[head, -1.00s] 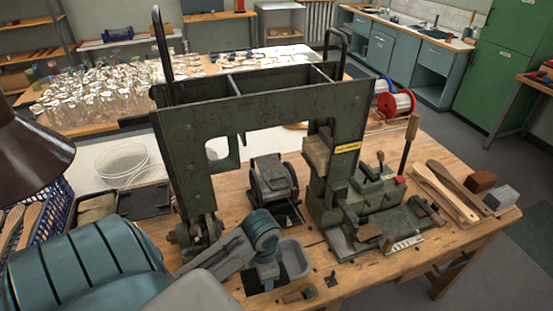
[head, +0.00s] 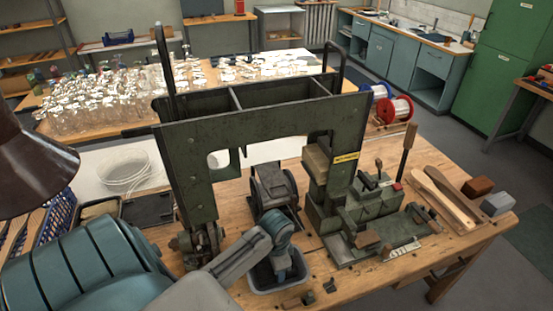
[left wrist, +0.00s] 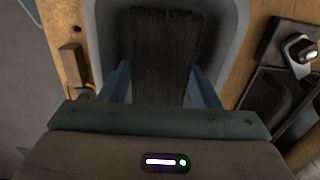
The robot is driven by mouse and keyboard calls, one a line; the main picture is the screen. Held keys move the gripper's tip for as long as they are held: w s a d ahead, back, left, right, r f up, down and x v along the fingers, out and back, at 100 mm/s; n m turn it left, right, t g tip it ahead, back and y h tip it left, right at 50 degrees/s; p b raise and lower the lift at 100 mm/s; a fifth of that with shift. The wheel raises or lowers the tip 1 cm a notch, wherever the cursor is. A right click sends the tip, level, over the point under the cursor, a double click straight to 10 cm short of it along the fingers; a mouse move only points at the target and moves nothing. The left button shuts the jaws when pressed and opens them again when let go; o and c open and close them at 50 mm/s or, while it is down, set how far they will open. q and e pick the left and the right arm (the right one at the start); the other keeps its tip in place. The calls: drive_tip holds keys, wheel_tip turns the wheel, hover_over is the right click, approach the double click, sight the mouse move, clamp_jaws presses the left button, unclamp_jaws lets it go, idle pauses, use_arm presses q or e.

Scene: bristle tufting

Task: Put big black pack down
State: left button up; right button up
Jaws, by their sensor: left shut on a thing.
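The big black pack (left wrist: 165,55), a block of straight black bristles, lies between the two blue fingers of my left gripper (left wrist: 162,85) in the left wrist view. The gripper is shut on it. A grey tray (left wrist: 103,25) surrounds the pack on its visible sides. In the head view, my left gripper (head: 287,274) points down over this tray (head: 300,274) at the front of the bench. The arm hides part of the tray. I cannot tell whether the pack touches the tray's floor. My right gripper is not in view.
A tall green metal frame (head: 270,127) stands just behind the tray, with a dark machine (head: 273,187) under it. A green fixture (head: 375,215) stands to the right. Small wooden pieces (head: 298,300) lie in front. Wooden paddles (head: 443,200) lie farther right.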

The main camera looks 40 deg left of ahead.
use_arm(q)
drive_tip(key=o, duration=0.8)
drive_tip(key=shift+f, duration=0.1)
wheel_tip(320, 180, up, 9)
drive_tip(key=shift+a+f+b, duration=0.1)
drive_tip(key=shift+b, duration=0.5)
wheel_tip(320, 180, up, 4)
drive_tip(key=p, duration=0.3)
drive_tip(key=shift+f, duration=0.25)
